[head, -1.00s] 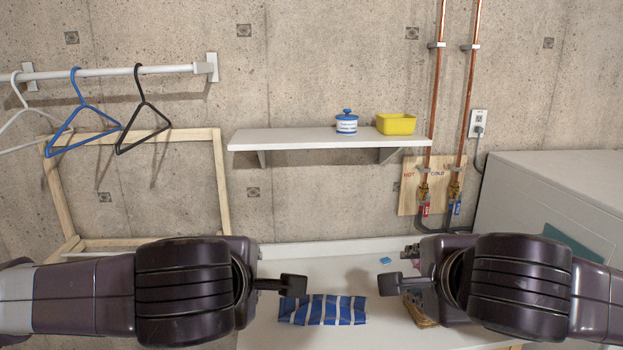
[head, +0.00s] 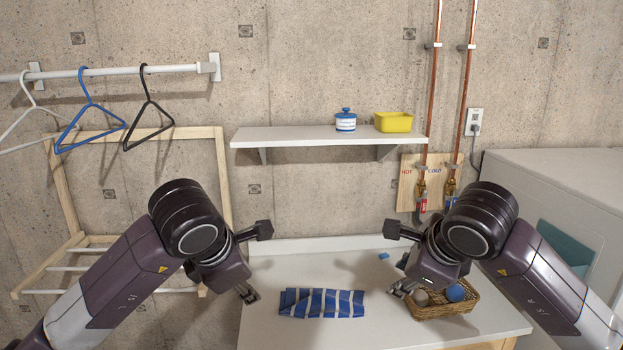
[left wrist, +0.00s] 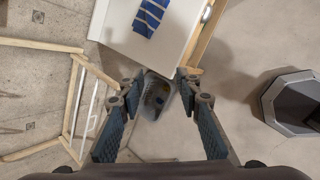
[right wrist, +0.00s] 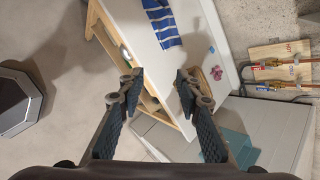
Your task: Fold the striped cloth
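The striped cloth (head: 322,303), blue with white bands, lies on the white table as a narrow, wide strip with a slightly uneven upper edge. It also shows at the top of the left wrist view (left wrist: 149,16) and of the right wrist view (right wrist: 161,22). My left gripper (head: 257,262) is open and empty, up and left of the cloth. My right gripper (head: 395,260) is open and empty, up and right of it, in front of the basket in the picture. Neither gripper touches the cloth.
A wicker basket (head: 445,310) with balls stands on the table (head: 300,268) at the right. A small blue item (head: 384,255) lies near the back. A shelf (head: 290,138) holds a lidded jar (head: 346,121) and a yellow tub (head: 394,122). Hangers hang at the left.

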